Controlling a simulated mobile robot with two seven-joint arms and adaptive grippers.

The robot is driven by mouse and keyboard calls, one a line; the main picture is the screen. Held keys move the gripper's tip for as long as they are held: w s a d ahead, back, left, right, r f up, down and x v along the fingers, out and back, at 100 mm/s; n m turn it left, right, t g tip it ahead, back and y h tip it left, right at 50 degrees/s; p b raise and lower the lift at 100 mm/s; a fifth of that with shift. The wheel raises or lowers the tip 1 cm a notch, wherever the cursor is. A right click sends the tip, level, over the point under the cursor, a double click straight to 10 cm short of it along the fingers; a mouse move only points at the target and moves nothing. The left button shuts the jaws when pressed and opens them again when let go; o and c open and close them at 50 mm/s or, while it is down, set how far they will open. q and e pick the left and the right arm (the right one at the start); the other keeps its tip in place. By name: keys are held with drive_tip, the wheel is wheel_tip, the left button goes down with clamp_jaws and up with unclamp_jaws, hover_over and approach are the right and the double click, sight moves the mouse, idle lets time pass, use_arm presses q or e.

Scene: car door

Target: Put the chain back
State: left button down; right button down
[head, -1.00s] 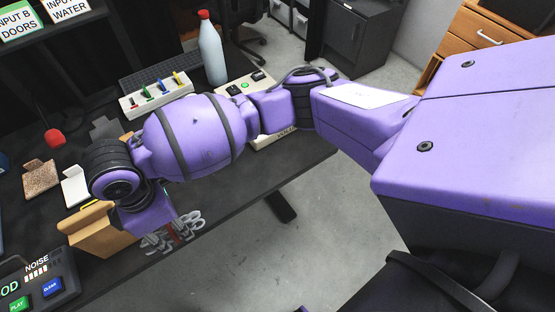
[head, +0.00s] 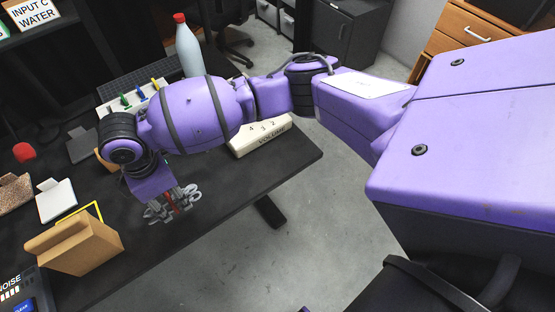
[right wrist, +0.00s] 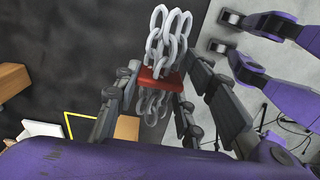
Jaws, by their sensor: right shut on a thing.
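A grey metal chain, bunched in several loops with a red middle piece, is in my right gripper (head: 174,205). In the head view the chain (head: 160,213) hangs under the gripper over the dark table, near its front edge. In the right wrist view my right gripper (right wrist: 155,100) is shut around the red piece, and chain loops (right wrist: 170,35) stick out on both sides of it. I cannot tell whether the chain touches the table. My left gripper is not in view.
A brown box (head: 85,248) stands left of the gripper, with a yellow outline (head: 97,209) behind it. Table between box and block is mostly clear.

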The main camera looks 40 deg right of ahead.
drive_tip(key=w+f, duration=0.1)
drive_tip(key=f, duration=0.1)
drive_tip(key=w+d+f, duration=0.1)
drive_tip(key=w+f, duration=0.1)
drive_tip(key=shift+w+f, duration=0.2)
drive_tip(key=shift+f, duration=0.1)
drive_tip(key=shift+w+d+f+b, duration=0.15)
drive_tip(key=shift+f+b, duration=0.3)
drive_tip(key=shift+f, duration=1.4)
drive_tip(key=shift+f, duration=0.1)
drive_tip(key=shift+f, duration=0.1)
drive_tip(key=c, duration=1.1)
unclamp_jaws()
wheel_tip(320, 180, up, 12)
drive_tip(key=shift+r+p, duration=0.25)
drive_tip(key=shift+p, duration=0.25)
